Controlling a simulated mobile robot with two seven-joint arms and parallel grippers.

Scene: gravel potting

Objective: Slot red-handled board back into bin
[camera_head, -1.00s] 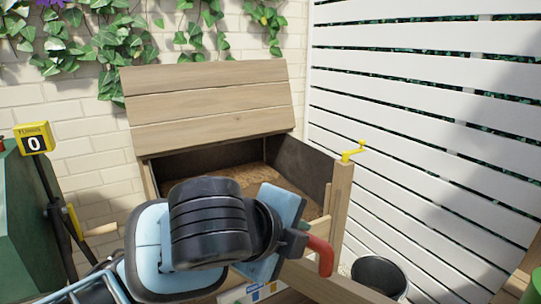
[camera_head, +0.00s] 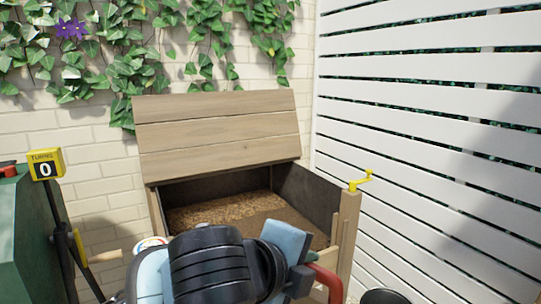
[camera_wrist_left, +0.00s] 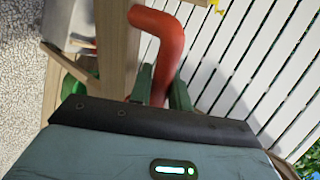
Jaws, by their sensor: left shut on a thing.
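The wooden bin (camera_head: 346,240) stands ahead with its plank lid (camera_head: 220,135) propped open and brown loose material (camera_head: 225,212) inside. My left gripper (camera_head: 300,270) is low in the head view, in front of the bin's right front part. It is shut on the bent red handle (camera_head: 327,283), which also shows between the fingers in the left wrist view (camera_wrist_left: 165,50). The board below the handle cannot be made out, so I cannot tell whether it sits in a slot. My right gripper is not in view.
A yellow crank (camera_head: 361,181) tops the bin's right post. A white slatted fence (camera_head: 420,160) stands at right, with a dark bucket (camera_head: 385,297) low before it. A green container with a yellow counter (camera_head: 46,163) stands at left. A brick wall is behind.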

